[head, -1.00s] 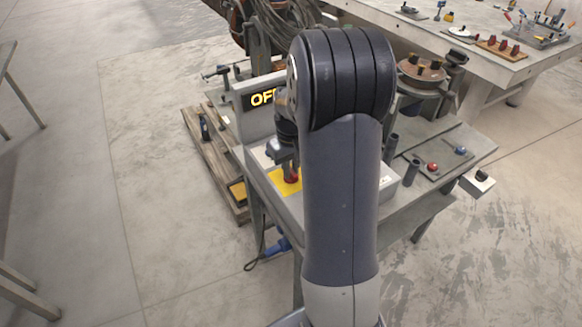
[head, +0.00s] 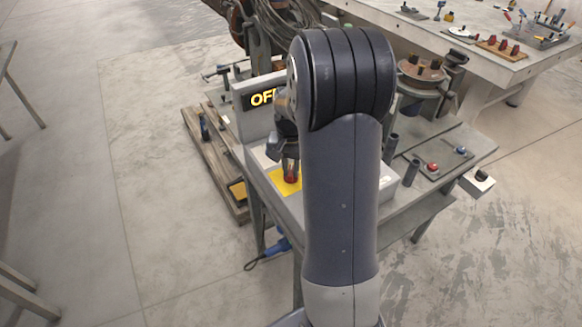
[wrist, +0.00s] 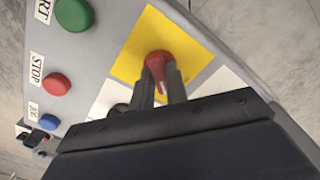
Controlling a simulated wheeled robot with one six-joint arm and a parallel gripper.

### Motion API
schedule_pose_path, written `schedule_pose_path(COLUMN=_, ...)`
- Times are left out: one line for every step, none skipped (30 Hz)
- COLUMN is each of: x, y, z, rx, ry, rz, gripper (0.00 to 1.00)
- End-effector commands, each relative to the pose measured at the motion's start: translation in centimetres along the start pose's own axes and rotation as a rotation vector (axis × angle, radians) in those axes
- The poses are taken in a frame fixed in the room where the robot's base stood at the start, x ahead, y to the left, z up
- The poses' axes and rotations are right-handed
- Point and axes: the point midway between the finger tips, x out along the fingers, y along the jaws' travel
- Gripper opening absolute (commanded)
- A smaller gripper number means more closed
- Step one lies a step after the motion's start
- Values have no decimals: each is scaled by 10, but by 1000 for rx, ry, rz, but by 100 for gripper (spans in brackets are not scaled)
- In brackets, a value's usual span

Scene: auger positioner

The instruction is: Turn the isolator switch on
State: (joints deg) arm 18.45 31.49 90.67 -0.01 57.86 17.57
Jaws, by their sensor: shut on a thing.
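The isolator switch is a red knob (wrist: 158,62) on a yellow plate (wrist: 140,42) in the wrist view. In the head view the red knob (head: 291,178) shows on the yellow plate (head: 279,184), just below my fingers. My gripper (wrist: 161,78) is shut on the red knob, with one finger on each side of it. In the head view my gripper (head: 290,165) points down at the panel. A sign (head: 262,97) behind the panel has lit yellow letters, of which "OF" shows; my arm hides the rest.
In the wrist view a green button (wrist: 74,14), a red button (wrist: 57,84) labelled STOP and a blue button (wrist: 48,122) sit left of the plate. A bench (head: 440,30) with tools stands at the back right. Open floor lies to the left.

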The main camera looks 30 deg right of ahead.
Motion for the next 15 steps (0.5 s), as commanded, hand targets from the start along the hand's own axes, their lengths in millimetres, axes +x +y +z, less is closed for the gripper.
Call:
schedule_pose_path(x=0, y=0, z=0, rx=44, ry=1, rz=0, gripper=0)
schedule_pose_path(x=0, y=0, z=0, rx=73, ry=1, rz=0, gripper=0)
schedule_pose_path(x=0, y=0, z=0, rx=111, ry=1, rz=0, gripper=0)
schedule_pose_path(x=0, y=0, z=0, rx=139, ry=1, rz=0, gripper=0)
schedule_pose_path(x=0, y=0, z=0, rx=167, ry=1, rz=0, gripper=0)
schedule_pose_path(x=0, y=0, z=0, rx=206, ry=1, rz=0, gripper=0)
schedule_pose_path(x=0, y=0, z=0, rx=234, ry=1, rz=0, gripper=0)
schedule_pose_path(x=0, y=0, z=0, rx=262, ry=1, rz=0, gripper=0)
schedule_pose_path(x=0, y=0, z=0, rx=301, ry=1, rz=0, gripper=0)
schedule_pose_path(x=0, y=0, z=0, rx=329, ry=1, rz=-1, gripper=0)
schedule_pose_path(x=-1, y=0, z=0, rx=357, ry=1, rz=-1, gripper=0)
schedule_pose_path(x=-1, y=0, z=0, rx=395, ry=1, rz=-1, gripper=0)
schedule_pose_path(x=-1, y=0, z=0, rx=424, ry=1, rz=-1, gripper=0)
schedule_pose_path(x=-1, y=0, z=0, rx=452, ry=1, rz=-1, gripper=0)
schedule_pose_path(x=-1, y=0, z=0, rx=489, ry=1, rz=-1, gripper=0)
